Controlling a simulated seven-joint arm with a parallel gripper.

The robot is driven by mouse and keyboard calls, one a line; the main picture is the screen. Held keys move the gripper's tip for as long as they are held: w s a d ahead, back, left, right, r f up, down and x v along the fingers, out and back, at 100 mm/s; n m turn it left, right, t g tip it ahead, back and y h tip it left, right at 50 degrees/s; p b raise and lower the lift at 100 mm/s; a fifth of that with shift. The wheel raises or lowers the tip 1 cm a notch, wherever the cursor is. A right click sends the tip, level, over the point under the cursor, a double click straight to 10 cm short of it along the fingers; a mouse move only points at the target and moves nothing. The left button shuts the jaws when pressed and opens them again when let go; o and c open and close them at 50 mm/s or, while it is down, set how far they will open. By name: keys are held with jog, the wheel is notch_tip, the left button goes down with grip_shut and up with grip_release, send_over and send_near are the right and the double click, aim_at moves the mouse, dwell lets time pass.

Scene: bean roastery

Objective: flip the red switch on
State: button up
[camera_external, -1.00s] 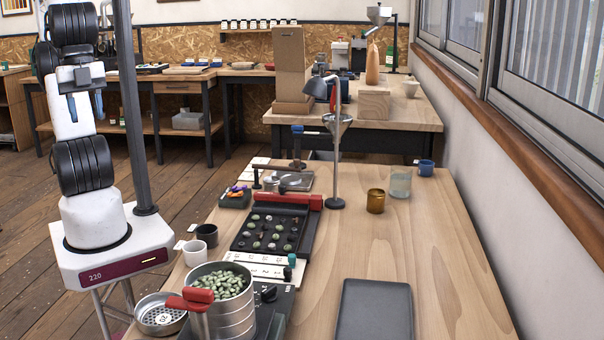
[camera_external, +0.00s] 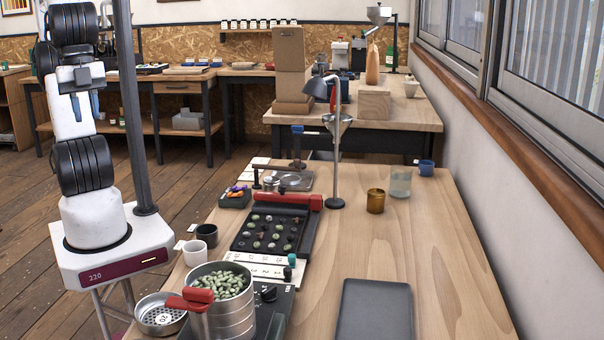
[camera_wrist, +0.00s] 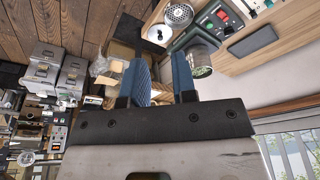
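In the wrist view a dark control panel (camera_wrist: 205,27) lies at the top right, with a small red part (camera_wrist: 222,14) and a green part (camera_wrist: 210,24) on it. The red part may be the switch, but it is too small to tell its position. In the external view the black control box (camera_external: 272,303) is partly hidden by the steel pot, and no red switch shows on it. My gripper (camera_external: 85,105) is raised at the far left, well away from the box. In the wrist view its blue fingers (camera_wrist: 161,75) are apart, with nothing seen held between them.
A steel pot of green beans (camera_external: 232,315) with a red handle stands before the control box. A perforated pan (camera_external: 153,318), two cups and a bean tray (camera_external: 245,240) are nearby. A dark post rises beside my arm. The table's right side is mostly clear around a grey slab (camera_external: 375,310).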

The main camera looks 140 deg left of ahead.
jog(key=shift+w+a+f, duration=0.1)
jog(key=shift+w+a, duration=0.05)
jog(key=shift+w, duration=0.15)
grip_shut()
jog(key=w+a+f+m, duration=0.4)
jog(key=w+a+f, duration=0.5)
jog(key=w, duration=0.2)
jog(key=w+a+f+m+g+y, duration=0.1)
jog(key=w+a+f+m, duration=0.3)
jog(key=w+a+f, duration=0.5)
jog(key=shift+w+m, duration=0.4)
jog(key=shift+w, duration=0.8)
jog(key=shift+a+f, duration=0.1)
